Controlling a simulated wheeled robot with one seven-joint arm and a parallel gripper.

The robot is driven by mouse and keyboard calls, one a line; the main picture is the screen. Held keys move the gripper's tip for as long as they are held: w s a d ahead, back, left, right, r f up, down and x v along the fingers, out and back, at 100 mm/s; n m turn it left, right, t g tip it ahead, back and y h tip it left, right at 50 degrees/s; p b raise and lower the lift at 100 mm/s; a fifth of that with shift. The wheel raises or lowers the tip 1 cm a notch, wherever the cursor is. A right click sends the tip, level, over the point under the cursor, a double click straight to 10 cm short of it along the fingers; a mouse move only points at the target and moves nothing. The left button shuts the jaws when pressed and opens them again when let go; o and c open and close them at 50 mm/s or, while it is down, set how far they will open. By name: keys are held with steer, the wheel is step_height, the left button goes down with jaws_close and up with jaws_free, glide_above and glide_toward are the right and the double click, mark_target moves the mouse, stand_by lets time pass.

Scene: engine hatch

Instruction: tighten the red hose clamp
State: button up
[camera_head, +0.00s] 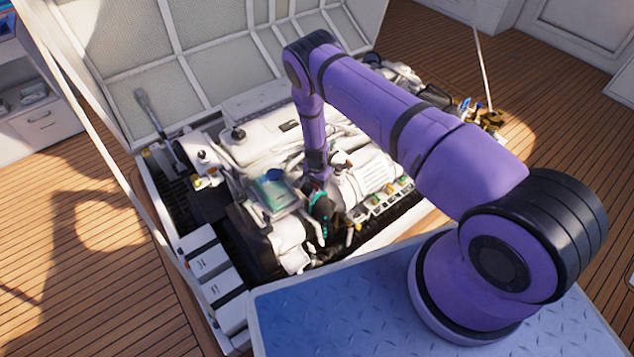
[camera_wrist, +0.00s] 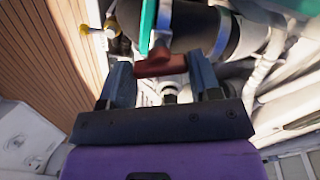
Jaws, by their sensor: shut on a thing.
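The red hose clamp part (camera_wrist: 160,65) shows in the wrist view between the two fingertips of my gripper (camera_wrist: 160,75). It looks like a short red bar, and the fingers are shut on it. Just above it in that view runs a thick black hose (camera_wrist: 205,28) with a teal band (camera_wrist: 147,25) at its left. In the head view my gripper (camera_head: 318,180) is down at the front of the engine, beside a black hose with a teal band (camera_head: 322,210). The red piece is too small there to make out clearly.
The white engine (camera_head: 285,135) fills the open hatch, with a raised panelled lid (camera_head: 200,40) behind it. White boxes (camera_head: 208,262) stand at the hatch's left side. In the wrist view a yellow-topped fitting (camera_wrist: 112,28) is left of the hose and pale pipes (camera_wrist: 270,60) are right.

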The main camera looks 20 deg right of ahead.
steer(key=shift+m, duration=2)
steer(key=o, duration=0.9)
steer(key=shift+r, duration=0.1)
step_height(320, 180, up, 11)
steer(key=shift+f, duration=0.15)
